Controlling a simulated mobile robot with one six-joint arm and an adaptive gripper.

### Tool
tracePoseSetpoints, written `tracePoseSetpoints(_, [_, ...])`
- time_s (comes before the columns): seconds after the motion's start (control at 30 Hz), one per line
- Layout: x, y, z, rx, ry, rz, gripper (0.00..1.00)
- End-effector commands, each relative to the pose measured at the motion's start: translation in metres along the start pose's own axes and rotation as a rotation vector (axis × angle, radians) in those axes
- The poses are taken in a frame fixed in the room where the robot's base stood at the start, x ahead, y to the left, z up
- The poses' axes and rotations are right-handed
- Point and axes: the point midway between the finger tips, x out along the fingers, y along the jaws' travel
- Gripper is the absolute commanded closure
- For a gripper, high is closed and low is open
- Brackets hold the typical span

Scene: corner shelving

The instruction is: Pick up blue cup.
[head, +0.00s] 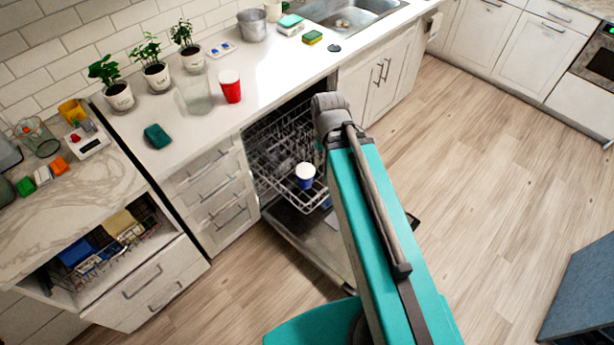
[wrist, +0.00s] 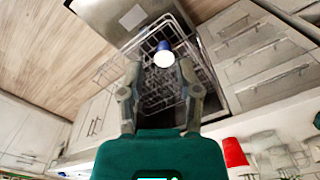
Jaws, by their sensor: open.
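The blue cup (head: 305,176) has a white top or inside and sits in the lower rack of the open dishwasher (head: 290,135). In the wrist view the blue cup (wrist: 164,57) shows ahead of my gripper, between and beyond the fingertips. My gripper (wrist: 158,88) is open and empty. The cup looks apart from the fingers, with the rack around it. In the head view my arm crosses in front of the dishwasher's right side and hides the gripper itself.
A red cup (head: 230,86) and a clear glass (head: 195,95) stand on the counter above. The dishwasher door (head: 310,240) lies lowered over the floor. Potted plants (head: 118,94) line the wall. A drawer with dishes (head: 110,240) is open at left. Wooden floor at right is clear.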

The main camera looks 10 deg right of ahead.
Motion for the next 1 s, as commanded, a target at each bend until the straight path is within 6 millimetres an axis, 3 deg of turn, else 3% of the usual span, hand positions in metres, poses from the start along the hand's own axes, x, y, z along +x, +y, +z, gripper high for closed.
tracePoseSetpoints(0.47, [0.011, 0.0, -0.007, 0.028, 0.003, -0.001, 0.56])
tracePoseSetpoints(0.67, [0.038, -0.007, -0.025, 0.111, 0.01, -0.004, 0.56])
tracePoseSetpoints(1.0, [0.105, -0.004, -0.073, 0.368, 0.027, -0.017, 0.56])
